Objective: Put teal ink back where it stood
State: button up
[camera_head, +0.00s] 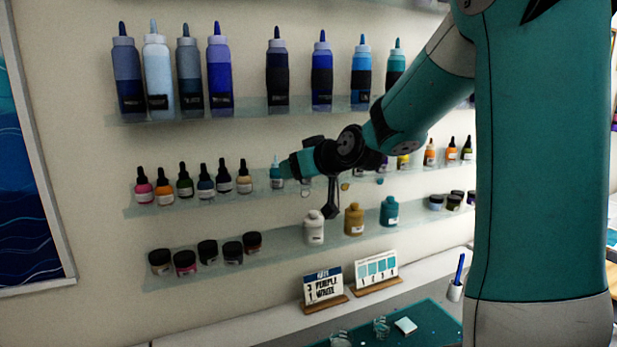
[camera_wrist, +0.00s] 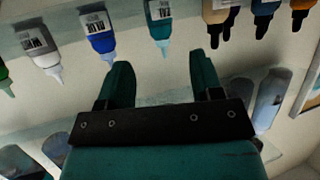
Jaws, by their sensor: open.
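A small teal ink bottle (camera_head: 276,180) with a light teal nozzle stands on the middle shelf, just left of my gripper in the head view. In the wrist view, where things appear upside down, a teal bottle (camera_wrist: 160,28) shows at the top centre, nozzle downward in the picture. My gripper (camera_wrist: 162,70) is open, and the space between its two teal fingers is empty. The teal bottle is beyond the fingertips, roughly in line with the gap. In the head view my gripper (camera_head: 291,166) is at middle-shelf height, and its fingers are hard to make out.
A blue bottle (camera_wrist: 98,35) and a white one (camera_wrist: 43,48) neighbour the teal bottle. Dropper bottles (camera_head: 224,177) stand left on the middle shelf (camera_head: 150,210). Squeeze bottles (camera_head: 217,75) line the shelf above. Jars (camera_head: 207,252) and a white bottle (camera_head: 314,228) stand below.

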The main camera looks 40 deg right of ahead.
jog(key=s+a+f+n+g+y+b, duration=0.1)
jog(key=s+a+f+n+g+y, duration=0.15)
jog(key=s+a, duration=0.45)
jog(key=s+a+f+n+g+y, duration=0.1)
jog(key=s+a+f+g+y, duration=0.15)
jog(key=a, duration=0.85)
jog(key=s+a+f+n+g, duration=0.1)
jog(key=s+a+g, duration=0.3)
jog(key=s, duration=0.5)
jog(key=s+a+f+n+g, duration=0.2)
jog(key=s+a+f+g, duration=0.1)
jog(key=s, duration=0.6)
jog(key=shift+s+a+f+g+h, duration=0.4)
jog(key=shift+a+g, duration=0.4)
jog(key=shift+a, duration=0.05)
